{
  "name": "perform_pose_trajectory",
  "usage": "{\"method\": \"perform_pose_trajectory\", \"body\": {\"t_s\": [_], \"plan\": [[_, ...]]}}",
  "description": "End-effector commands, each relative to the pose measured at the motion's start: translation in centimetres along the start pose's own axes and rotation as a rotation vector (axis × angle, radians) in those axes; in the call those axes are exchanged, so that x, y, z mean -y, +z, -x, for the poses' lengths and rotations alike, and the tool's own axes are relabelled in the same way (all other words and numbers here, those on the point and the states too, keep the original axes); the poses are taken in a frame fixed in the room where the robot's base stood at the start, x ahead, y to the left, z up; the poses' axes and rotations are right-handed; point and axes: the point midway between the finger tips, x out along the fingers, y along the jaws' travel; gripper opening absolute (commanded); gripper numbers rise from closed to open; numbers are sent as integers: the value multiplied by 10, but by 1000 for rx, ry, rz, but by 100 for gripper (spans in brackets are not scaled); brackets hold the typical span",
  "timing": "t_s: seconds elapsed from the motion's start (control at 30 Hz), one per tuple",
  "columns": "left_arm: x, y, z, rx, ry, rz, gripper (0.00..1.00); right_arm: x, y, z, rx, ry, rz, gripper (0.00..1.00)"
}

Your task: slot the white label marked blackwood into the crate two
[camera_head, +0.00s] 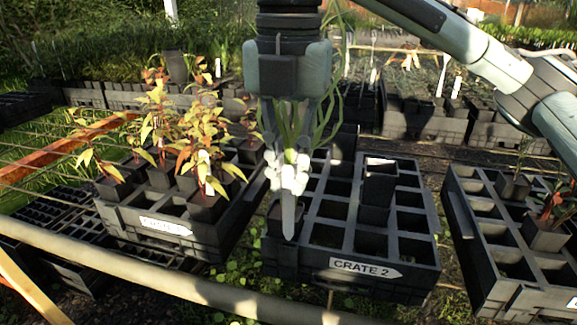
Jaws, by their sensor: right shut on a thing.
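My right gripper (288,178) is shut on a white label (289,217), which hangs upright with its pointed end down. Any writing on the label cannot be read. It is over the left side of crate two (420,252), in front of a dark pot (272,218) in that crate's left column. I cannot tell whether the tip is in the pot or in front of it. Long green grassy leaves (326,112) show behind the fingers; their base is hidden. My left gripper is not in view.
Crate two has several empty cells and a dark pot (379,185) standing higher. A crate (205,240) with red-yellow plants is on the left. Another crate (487,283) is on the right. A pale rail (190,290) crosses the front. More pots and trays stand behind.

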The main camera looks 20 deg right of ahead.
Motion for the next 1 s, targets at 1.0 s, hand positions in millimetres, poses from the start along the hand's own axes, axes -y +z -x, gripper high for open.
{"method": "perform_pose_trajectory", "body": {"t_s": [1.0], "plan": [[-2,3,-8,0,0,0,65,0,0,-41,-1,-1,0,5]]}}
